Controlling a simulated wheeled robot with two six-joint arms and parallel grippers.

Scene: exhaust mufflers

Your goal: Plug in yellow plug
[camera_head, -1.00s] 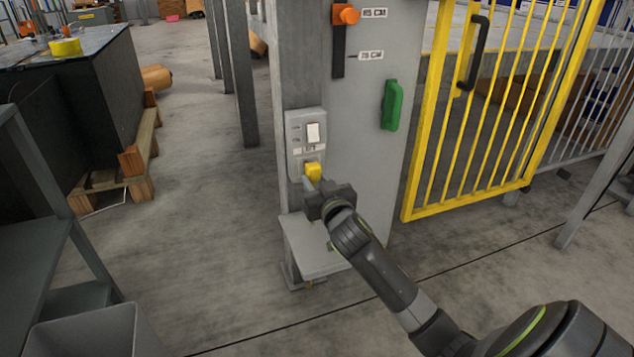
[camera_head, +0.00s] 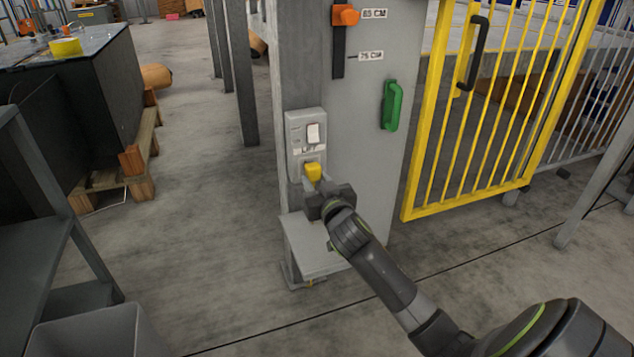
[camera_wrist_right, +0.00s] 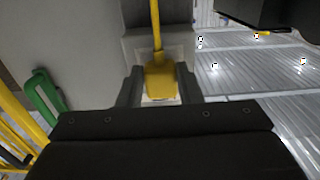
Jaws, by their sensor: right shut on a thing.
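The yellow plug (camera_head: 313,171) is at the lower part of the grey socket box (camera_head: 294,150) on the grey post. In the right wrist view the yellow plug (camera_wrist_right: 160,80) sits between the two fingers, with a yellow cord running up from it. My right gripper (camera_head: 315,184) is shut on the plug and holds it against or very near the box face. The contact between plug and socket is hidden, so I cannot tell whether it is seated. My left gripper is in neither view.
A white switch (camera_head: 314,133) is on the box above the plug. A small grey shelf (camera_head: 310,258) juts out below. A green handle (camera_head: 390,105) and an orange knob (camera_head: 346,15) are on the panel. A yellow gate (camera_head: 412,190) stands to the right.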

